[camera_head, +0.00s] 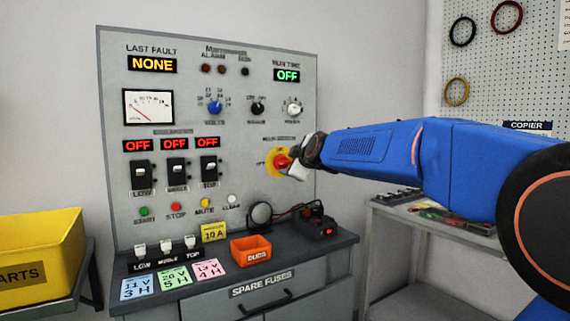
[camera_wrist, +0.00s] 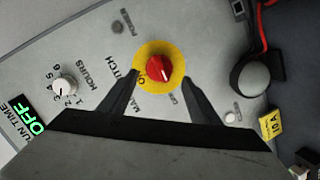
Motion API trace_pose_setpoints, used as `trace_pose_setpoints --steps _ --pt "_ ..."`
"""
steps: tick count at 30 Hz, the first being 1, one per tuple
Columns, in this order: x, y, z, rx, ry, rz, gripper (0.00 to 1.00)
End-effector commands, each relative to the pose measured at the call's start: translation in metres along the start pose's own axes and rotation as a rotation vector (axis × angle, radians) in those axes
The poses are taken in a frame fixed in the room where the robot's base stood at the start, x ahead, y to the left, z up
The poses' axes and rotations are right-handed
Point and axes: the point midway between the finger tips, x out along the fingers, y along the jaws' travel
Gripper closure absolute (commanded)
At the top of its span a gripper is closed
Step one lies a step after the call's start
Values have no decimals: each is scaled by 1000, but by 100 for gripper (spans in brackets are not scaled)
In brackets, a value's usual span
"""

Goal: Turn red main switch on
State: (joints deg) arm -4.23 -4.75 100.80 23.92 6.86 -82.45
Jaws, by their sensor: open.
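The red main switch (camera_head: 283,161) is a red rotary knob on a round yellow plate (camera_head: 272,166), on the right side of the grey control panel. In the wrist view the red knob (camera_wrist: 159,69) sits in the middle of the yellow plate (camera_wrist: 146,84). The "OFF" label shows to its left in the head view. My gripper (camera_head: 290,166) is at the switch in the head view. In the wrist view my gripper (camera_wrist: 158,82) is open, with one dark finger on each side of the yellow plate. I cannot tell whether the fingers touch the knob.
The "RUN TIME" display (camera_head: 287,75) reads OFF. Three red OFF displays (camera_head: 173,144) sit above black breakers (camera_head: 176,174). An orange bin (camera_head: 250,250), a black round object (camera_head: 261,214) and a black box with a red light (camera_head: 317,224) stand on the ledge below the switch.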

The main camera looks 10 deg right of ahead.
Motion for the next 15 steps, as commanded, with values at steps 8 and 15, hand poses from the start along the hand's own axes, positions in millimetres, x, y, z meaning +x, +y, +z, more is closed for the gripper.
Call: trace_pose_setpoints --steps 8,15 --pt "39 -1 0 0 -1 -2 43" --pt "53 0 0 0 0 -1 43"
